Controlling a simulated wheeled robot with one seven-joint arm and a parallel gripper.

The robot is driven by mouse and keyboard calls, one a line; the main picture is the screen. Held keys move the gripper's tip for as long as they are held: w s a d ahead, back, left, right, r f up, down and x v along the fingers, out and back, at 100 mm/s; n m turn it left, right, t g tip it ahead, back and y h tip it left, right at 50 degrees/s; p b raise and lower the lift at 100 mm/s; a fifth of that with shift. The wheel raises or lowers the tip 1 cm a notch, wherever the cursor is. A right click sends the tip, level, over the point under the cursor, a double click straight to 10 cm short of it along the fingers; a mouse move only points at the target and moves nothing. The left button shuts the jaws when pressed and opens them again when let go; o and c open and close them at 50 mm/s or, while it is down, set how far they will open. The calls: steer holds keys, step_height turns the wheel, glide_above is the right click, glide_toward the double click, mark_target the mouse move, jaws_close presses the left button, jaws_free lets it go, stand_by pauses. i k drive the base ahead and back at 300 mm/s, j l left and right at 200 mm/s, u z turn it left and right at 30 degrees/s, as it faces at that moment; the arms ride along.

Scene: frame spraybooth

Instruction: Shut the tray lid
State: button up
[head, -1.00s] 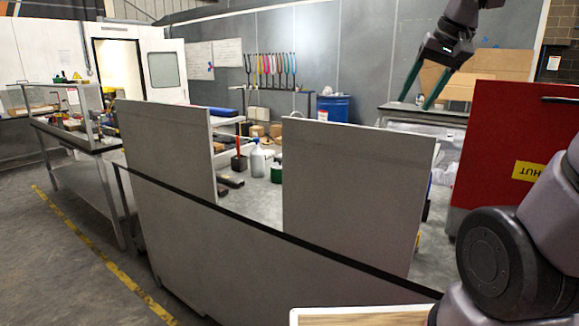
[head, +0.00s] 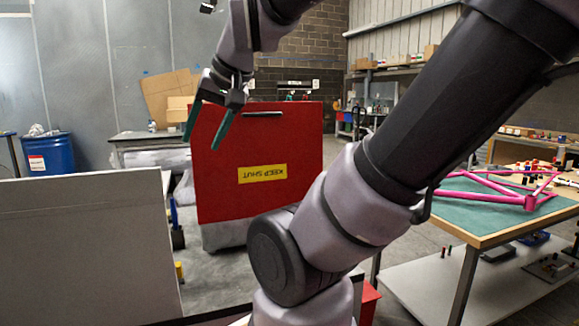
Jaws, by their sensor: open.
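The red lid (head: 290,150) stands upright and open in the middle of the head view. It has a yellow label (head: 262,173) reading KEEP SHUT upside down and a dark handle (head: 262,114) near its top edge. My gripper (head: 202,143) points down with its two teal fingers apart and empty. It overlaps the lid's upper left part in the picture; I cannot tell how far in front it is, or whether it touches. My arm hides the lid's lower right, and most of the tray below is hidden.
A grey panel (head: 85,250) stands at the lower left. A blue drum (head: 50,155) and a bench (head: 140,142) are behind. At right, a wooden table (head: 500,238) holds a pink bike frame (head: 500,188) on a green mat. Some grey floor shows between the panel and lid.

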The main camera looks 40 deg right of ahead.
mark_target(270, 156)
steer(key=z, duration=0.85)
steer(key=i+j+u, duration=0.2)
steer(key=k+l, duration=0.05)
steer(key=k, duration=0.05)
